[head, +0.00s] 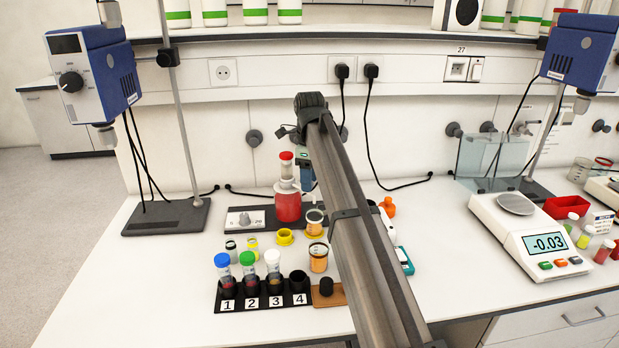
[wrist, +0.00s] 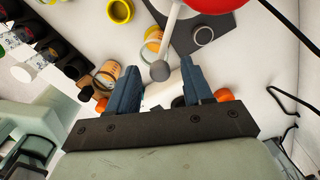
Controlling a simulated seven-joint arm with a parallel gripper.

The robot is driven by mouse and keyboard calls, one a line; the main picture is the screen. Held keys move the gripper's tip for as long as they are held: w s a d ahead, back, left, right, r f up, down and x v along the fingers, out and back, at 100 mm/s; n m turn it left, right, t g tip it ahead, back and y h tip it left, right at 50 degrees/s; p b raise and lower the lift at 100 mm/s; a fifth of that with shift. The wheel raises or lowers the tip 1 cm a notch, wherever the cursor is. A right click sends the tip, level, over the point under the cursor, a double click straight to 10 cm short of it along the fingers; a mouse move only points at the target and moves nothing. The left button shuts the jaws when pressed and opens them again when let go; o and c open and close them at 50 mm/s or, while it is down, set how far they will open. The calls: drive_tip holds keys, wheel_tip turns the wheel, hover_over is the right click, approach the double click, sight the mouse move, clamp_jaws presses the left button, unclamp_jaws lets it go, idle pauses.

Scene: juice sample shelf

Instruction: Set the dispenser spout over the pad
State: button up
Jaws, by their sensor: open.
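The dispenser (head: 288,205) is a bottle of red liquid with a red cap, standing upright at the back of the bench. In the wrist view its red part (wrist: 215,3) is at the top edge. A pale thin rod that looks like its spout (wrist: 171,35) ends in a grey knob. My gripper (wrist: 160,68) has two blue fingers apart, with the knob between their tips in the picture; contact cannot be told. In the head view my gripper (head: 307,178) is just right of the dispenser, partly hidden by my arm. I cannot tell which surface is the pad.
A dark plate (head: 262,211) lies at the dispenser. Orange-filled cups (head: 318,262) and a yellow ring (head: 284,237) stand in front. A numbered rack (head: 233,306) holds capped tubes at front left. A balance (head: 530,240) is at right. Cables hang behind.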

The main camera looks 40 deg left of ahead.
wheel_tip(320, 180, up, 12)
idle(0.7)
idle(0.4)
